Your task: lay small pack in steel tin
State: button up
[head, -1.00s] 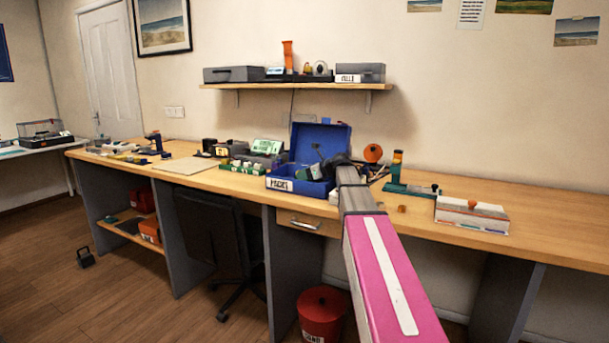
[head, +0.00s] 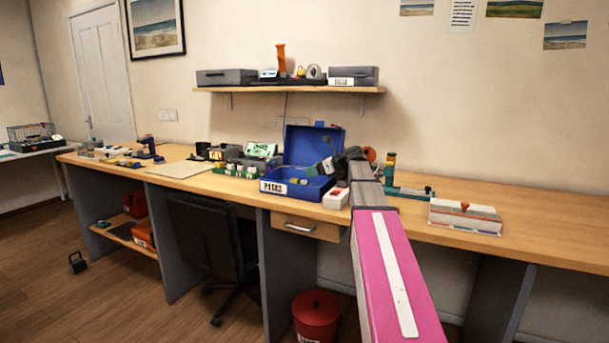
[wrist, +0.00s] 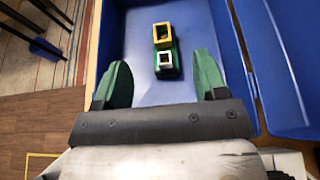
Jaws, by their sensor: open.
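The blue box (head: 291,190), labelled PACKS, stands open on the bench with its lid tipped back. In the wrist view, its blue floor (wrist: 200,25) holds a small green pack (wrist: 166,72) with a pale square end, and a yellow-framed piece (wrist: 162,35) just beyond it. I cannot tell whether these two are joined. My gripper (wrist: 162,84) is open above the box, its green fingers apart and empty, with the pack ahead between them. It also shows over the box in the head view (head: 322,168). I cannot single out the steel tin for sure.
A white box with a red mark (head: 336,198) stands right of the blue box. Small parts and a green display (head: 260,150) stand to its left. A book-like stack (head: 465,215) lies farther right. Grey cases (head: 227,77) sit on the shelf. The bench's far right is clear.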

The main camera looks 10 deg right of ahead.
jog(key=shift+v, duration=1.85)
